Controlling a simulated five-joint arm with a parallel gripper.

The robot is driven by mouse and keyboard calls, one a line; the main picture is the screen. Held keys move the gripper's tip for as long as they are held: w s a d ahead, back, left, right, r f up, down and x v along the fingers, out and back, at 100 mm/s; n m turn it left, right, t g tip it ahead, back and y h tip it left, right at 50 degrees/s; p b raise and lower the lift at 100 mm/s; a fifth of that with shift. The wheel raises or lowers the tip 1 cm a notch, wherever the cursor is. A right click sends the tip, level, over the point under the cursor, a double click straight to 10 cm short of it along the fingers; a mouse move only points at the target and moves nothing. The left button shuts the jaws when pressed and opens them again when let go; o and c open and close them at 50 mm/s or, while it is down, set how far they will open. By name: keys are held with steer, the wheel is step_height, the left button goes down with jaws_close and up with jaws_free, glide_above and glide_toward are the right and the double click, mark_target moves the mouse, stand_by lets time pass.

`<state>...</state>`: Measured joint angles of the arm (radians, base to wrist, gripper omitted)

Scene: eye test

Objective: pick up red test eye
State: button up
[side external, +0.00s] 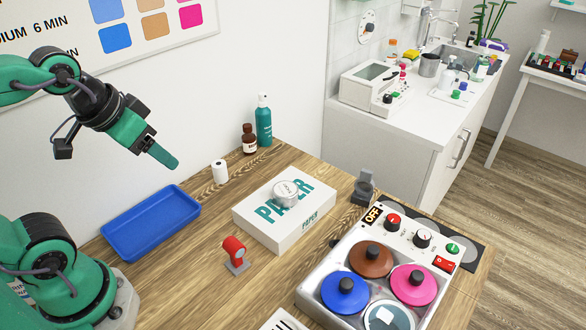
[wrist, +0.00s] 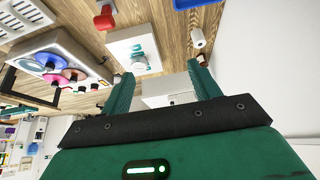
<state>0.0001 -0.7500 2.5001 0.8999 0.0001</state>
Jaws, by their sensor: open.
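My gripper (side external: 166,158) is high in the air at the left, above and behind the blue tray, well apart from the red test eye. In the wrist view, the two green fingers of my gripper (wrist: 159,74) are spread with nothing between them.
A blue tray (side external: 110,240) lies left of the test eye. A white unit with coloured lids (side external: 310,289) stands at front right. A white roll (side external: 220,171) and bottles (side external: 264,125) stand behind.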

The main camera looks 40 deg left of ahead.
steer(key=m+g, duration=0.1)
steer(key=g, duration=0.5)
glide_above(233, 242)
steer(key=f, duration=1.4)
steer(key=shift+s+d, duration=0.15)
steer(key=shift+s, duration=0.05)
steer(key=shift+f, duration=1.25)
steer(key=shift+w+f, duration=0.2)
steer(key=shift+f, duration=2.4)
steer(key=shift+c, duration=0.4)
steer(key=c, duration=1.1)
